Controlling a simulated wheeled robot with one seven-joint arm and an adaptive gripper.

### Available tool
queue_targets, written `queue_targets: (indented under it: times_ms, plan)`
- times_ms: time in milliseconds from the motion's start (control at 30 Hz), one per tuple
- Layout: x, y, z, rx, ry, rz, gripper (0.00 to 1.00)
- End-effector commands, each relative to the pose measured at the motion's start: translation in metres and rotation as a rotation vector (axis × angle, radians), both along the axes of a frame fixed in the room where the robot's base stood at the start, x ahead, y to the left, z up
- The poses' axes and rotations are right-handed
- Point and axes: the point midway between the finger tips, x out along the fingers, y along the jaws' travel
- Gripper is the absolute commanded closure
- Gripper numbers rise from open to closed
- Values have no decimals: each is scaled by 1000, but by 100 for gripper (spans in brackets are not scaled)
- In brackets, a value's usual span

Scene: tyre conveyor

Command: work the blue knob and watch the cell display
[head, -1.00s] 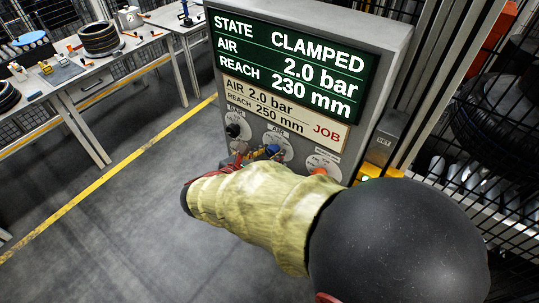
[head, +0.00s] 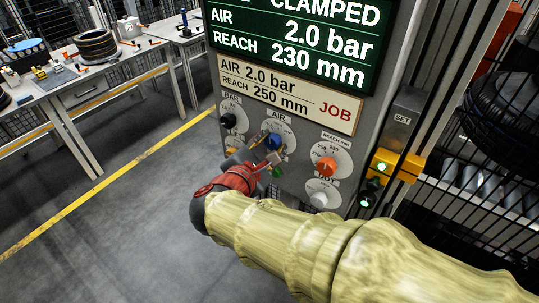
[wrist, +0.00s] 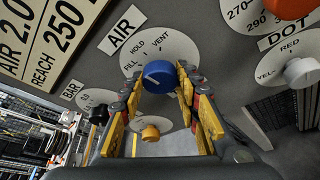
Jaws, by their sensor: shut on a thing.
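My gripper (head: 266,156) is at the front panel, shut on the blue knob (head: 273,142). In the wrist view the fingers (wrist: 160,88) stand on both sides of the blue knob (wrist: 159,75). Its AIR dial (wrist: 150,50) is marked FILL, HOLD and VENT; I cannot tell surely where the knob points. The cell display (head: 290,45) is cut off at the top of the head view. It reads CLAMPED, AIR 2.0 bar, REACH 230 mm. The job plate (head: 285,94) below reads AIR 2.0 bar, REACH 250 mm.
An orange REACH knob (head: 326,166), a white DOT knob (head: 319,199) and a black BAR knob (head: 228,121) are close by. A yellow knob (wrist: 150,133) sits below the blue one. A SET box with a green light (head: 381,167) is at right. Workbenches (head: 75,95) stand left.

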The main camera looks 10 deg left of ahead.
Motion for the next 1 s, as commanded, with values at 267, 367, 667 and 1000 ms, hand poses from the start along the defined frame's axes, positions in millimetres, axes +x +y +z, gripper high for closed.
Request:
queue_targets:
  times_ms: [267,367,667,1000]
  plan:
    - [0,0,-2,62,-24,0,93]
    - [0,0,-1,69,-27,0,93]
    - [0,0,0,72,-29,0,93]
    - [0,0,0,72,-29,0,54]
